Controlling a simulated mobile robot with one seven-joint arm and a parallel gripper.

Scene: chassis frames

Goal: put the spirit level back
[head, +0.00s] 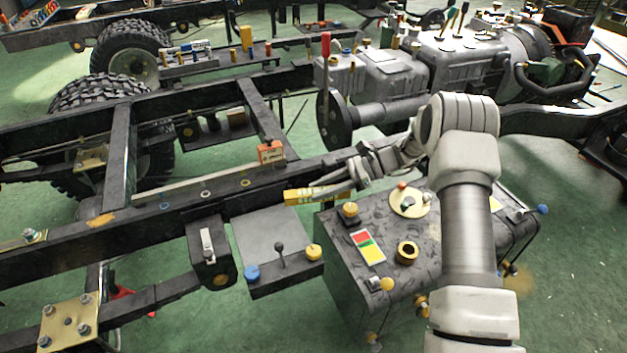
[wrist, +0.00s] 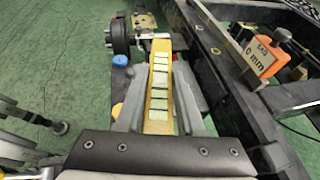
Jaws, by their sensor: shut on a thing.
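The spirit level is a yellow bar with pale panels; in the head view its yellow end (head: 305,196) shows beside the dark frame rail. In the wrist view the level (wrist: 159,88) lies lengthwise between the two grey fingers of my gripper (wrist: 160,85). My gripper (head: 330,184) is shut on it, and the arm reaches in from the right over the grey box. In the wrist view the level runs alongside the rail, to its left. I cannot tell whether it touches the rail or anything below. Part of it is hidden by my gripper.
An orange block marked "0 mm" (head: 270,152) stands on the rail (head: 140,208). A grey plate (head: 270,240) with blue, black and yellow knobs juts out near the level. The patterned grey box (head: 340,255) carries a brass ring (head: 407,252), a coloured card (head: 367,247) and several knobs.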

